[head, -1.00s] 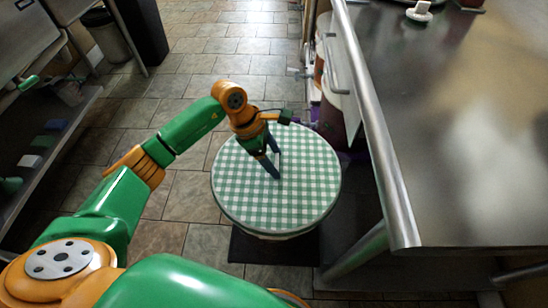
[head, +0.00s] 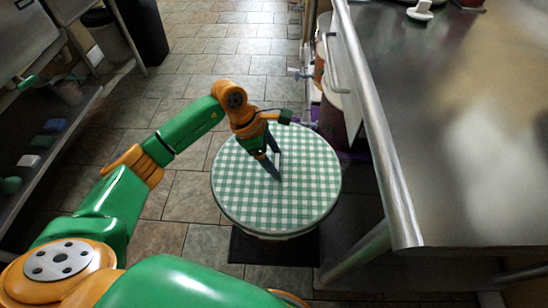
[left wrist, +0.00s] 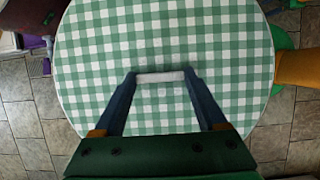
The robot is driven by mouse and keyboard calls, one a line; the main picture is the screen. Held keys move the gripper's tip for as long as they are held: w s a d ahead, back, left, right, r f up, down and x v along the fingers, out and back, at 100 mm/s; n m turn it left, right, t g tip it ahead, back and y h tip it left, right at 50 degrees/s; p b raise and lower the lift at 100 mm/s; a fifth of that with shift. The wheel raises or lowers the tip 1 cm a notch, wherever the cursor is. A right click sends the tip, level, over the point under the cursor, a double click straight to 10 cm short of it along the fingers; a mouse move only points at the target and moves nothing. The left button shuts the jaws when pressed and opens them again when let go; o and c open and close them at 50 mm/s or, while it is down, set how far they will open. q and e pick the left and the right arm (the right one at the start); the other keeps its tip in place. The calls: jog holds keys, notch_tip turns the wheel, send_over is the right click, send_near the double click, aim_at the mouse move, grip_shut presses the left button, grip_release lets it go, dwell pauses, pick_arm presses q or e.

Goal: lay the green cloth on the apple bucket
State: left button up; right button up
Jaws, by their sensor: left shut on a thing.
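The green cloth (head: 240,200), green-and-white checked with a pale rim, lies flat and round over the top of a bucket (head: 285,236). It fills much of the left wrist view (left wrist: 90,50). The bucket is almost wholly hidden under it, so I cannot see its contents or any label. My left gripper (head: 279,167) points down at the cloth's middle. Its fingers are shut on a short white bar (left wrist: 160,77) at the cloth, seemingly its grip. I cannot tell any gap between cloth and bucket. My right gripper is not in view.
A steel counter (head: 460,150) with a rail edge (head: 375,130) stands close on the right. Another bucket (head: 334,118) stands behind the covered one, beside the counter. A dark mat (head: 255,250) lies under the covered bucket. Tiled floor (head: 205,70) is free behind and left.

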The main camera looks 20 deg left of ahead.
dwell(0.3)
pick_arm(q)
jog(key=o, duration=1.4)
jog(key=shift+c, duration=0.2)
notch_tip(320, 180, up, 7)
jog(key=p, duration=0.5)
